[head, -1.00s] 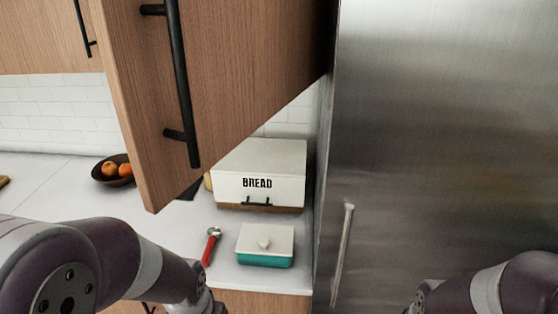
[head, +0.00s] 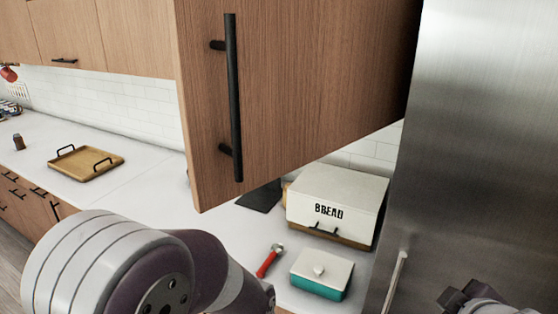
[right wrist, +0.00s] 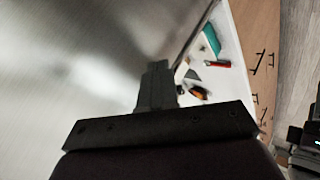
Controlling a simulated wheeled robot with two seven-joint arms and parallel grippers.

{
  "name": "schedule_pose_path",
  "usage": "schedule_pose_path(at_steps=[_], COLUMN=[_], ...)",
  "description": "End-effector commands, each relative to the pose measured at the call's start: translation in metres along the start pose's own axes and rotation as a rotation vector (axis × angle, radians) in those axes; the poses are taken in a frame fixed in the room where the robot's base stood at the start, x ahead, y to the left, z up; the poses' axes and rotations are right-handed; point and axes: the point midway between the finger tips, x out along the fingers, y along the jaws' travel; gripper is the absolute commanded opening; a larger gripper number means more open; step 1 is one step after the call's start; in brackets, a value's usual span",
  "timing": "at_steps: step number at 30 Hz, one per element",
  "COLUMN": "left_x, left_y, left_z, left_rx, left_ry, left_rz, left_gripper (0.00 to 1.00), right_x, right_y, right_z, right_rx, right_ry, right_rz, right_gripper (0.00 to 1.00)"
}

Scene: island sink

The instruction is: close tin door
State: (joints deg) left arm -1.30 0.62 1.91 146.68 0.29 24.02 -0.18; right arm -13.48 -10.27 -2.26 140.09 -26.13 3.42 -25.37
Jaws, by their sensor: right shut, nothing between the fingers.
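The white tin marked BREAD (head: 352,190) stands on the counter, tucked between the upper cabinet and the fridge. Its front, with a small black handle (head: 323,230), looks shut from here, with a wooden strip along the bottom. My right gripper (right wrist: 158,68) is shut and empty in the right wrist view, in front of the fridge's steel surface and apart from the tin. Part of my right arm shows at the lower right of the head view. My left arm reaches in from the lower left; its gripper is out of sight.
A teal dish with a white lid (head: 321,274) and a red-handled tool (head: 268,262) lie in front. A wooden tray (head: 85,163) sits far left.

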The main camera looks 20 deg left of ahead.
Motion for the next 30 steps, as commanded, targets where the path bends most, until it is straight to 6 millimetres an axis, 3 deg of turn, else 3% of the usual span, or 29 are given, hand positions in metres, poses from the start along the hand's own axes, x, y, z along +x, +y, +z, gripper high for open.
schedule_pose_path(at_steps=[3,6,9,13,16,20,30], left_x=[-0.003,-0.005,-0.005,-0.005,-0.005,-0.009,-0.034], left_y=[0.0,0.0,0.0,0.0,0.0,0.0,0.0], left_z=[0.0,-0.001,-0.001,-0.001,-0.001,-0.001,-0.004], left_rx=[0.0,0.0,0.0,0.0,0.0,0.0,0.0], left_ry=[0.0,0.0,0.0,0.0,0.0,0.0,0.0], left_rz=[0.0,0.0,0.0,0.0,0.0,0.0,0.0], left_gripper=[1.0,1.0,1.0,1.0,1.0,1.0,1.0], right_x=[-0.032,-0.076,-0.126,-0.171,-0.182,-0.183,-0.153], right_y=[0.033,0.045,0.035,0.007,-0.004,-0.007,-0.018], right_z=[-0.072,-0.138,-0.19,-0.22,-0.225,-0.233,-0.293], right_rx=[-0.471,-0.98,-1.517,-2.04,-2.209,-2.258,-2.254], right_ry=[0.237,0.431,0.579,0.663,0.665,0.66,0.663], right_rz=[0.179,0.41,0.709,1.083,1.235,1.285,1.275], right_gripper=[0.0,0.0,0.0,0.0,0.0,0.0,0.0])
